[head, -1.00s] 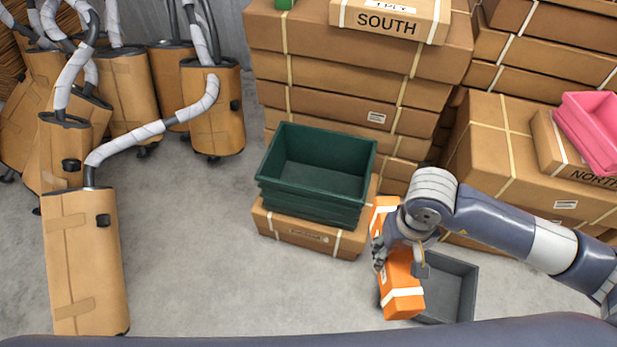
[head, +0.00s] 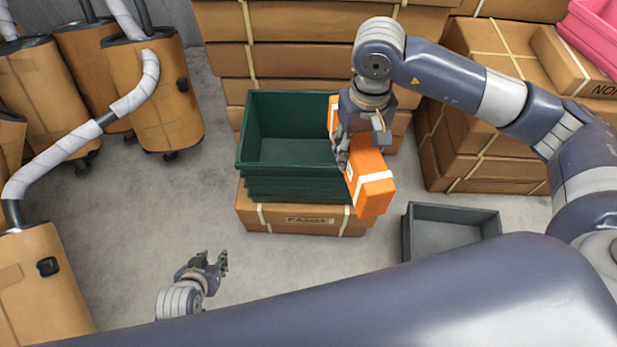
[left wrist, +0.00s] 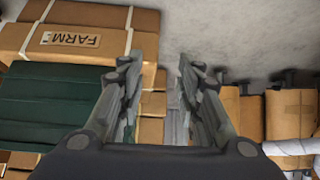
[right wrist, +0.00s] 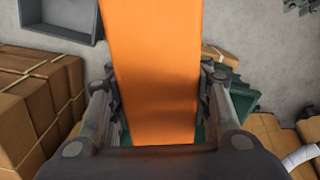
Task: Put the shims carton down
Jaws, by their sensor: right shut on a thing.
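The shims carton (head: 371,187) is an orange box with white bands. My right gripper (head: 362,150) is shut on it and holds it at the right edge of the green bin stack (head: 290,188), tilted in the head view. In the right wrist view the carton (right wrist: 152,70) fills the space between the fingers of my right gripper (right wrist: 155,105). My left gripper (head: 222,262) is open and empty, low at the front left of the green bins. Its spread fingers show in the left wrist view (left wrist: 158,95). Whether the carton touches the bin rim is hard to tell.
The green bins stand on a carton marked FARM (head: 300,219). A grey open bin (head: 450,236) sits on the floor to the right. Stacked brown cartons (head: 300,60) rise behind. Concrete floor between is clear.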

